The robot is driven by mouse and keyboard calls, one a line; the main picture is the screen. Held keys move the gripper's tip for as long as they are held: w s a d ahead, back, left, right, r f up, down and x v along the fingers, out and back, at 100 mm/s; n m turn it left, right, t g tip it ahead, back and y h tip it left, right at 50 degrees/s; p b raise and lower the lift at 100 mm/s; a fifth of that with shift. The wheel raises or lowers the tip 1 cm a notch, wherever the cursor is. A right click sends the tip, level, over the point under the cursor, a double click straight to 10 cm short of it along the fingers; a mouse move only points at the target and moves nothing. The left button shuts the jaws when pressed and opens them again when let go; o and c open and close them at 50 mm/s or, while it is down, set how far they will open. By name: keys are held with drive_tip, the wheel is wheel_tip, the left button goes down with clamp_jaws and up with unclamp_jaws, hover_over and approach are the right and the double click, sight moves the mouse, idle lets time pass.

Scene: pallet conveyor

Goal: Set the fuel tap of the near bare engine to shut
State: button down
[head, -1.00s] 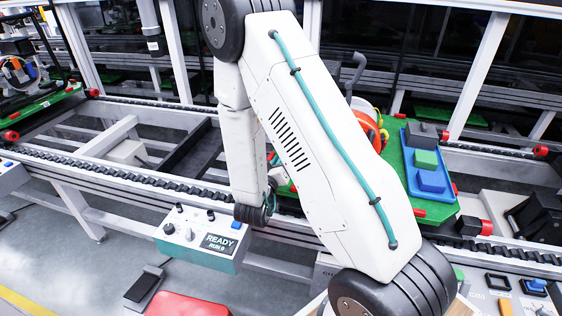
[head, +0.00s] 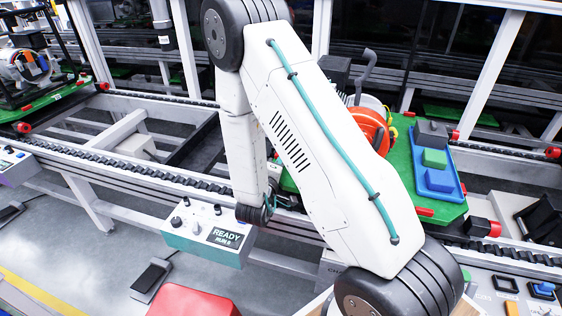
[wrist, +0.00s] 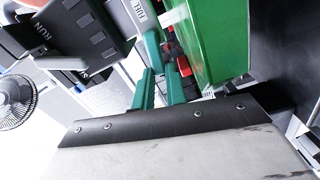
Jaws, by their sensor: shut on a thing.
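The near engine, with an orange-red round housing (head: 368,128), sits on a green pallet (head: 400,190), largely hidden behind my arm. In the wrist view a white plate marked FUEL (wrist: 143,12) lies beside the fingertips. My gripper (wrist: 158,50) has its teal fingers close together, shut on what seems to be the fuel tap's handle. A red piece (wrist: 174,48) shows right by the fingertips. The handle itself is mostly covered, so its setting cannot be read. In the head view the fingers are mostly hidden behind my arm.
A dark panel marked RUN (wrist: 80,35) is close to the fingers. A blue tray (head: 437,178) with grey and green blocks sits on the pallet. A control box reading READY (head: 210,235) stands at the conveyor's front. Another engine (head: 28,68) stands at far left.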

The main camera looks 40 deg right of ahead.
drive_tip(key=shift+f+n, duration=0.2)
drive_tip(key=shift+n, duration=0.4)
drive_tip(key=c, duration=1.4)
unclamp_jaws()
drive_tip(key=shift+c, duration=0.2)
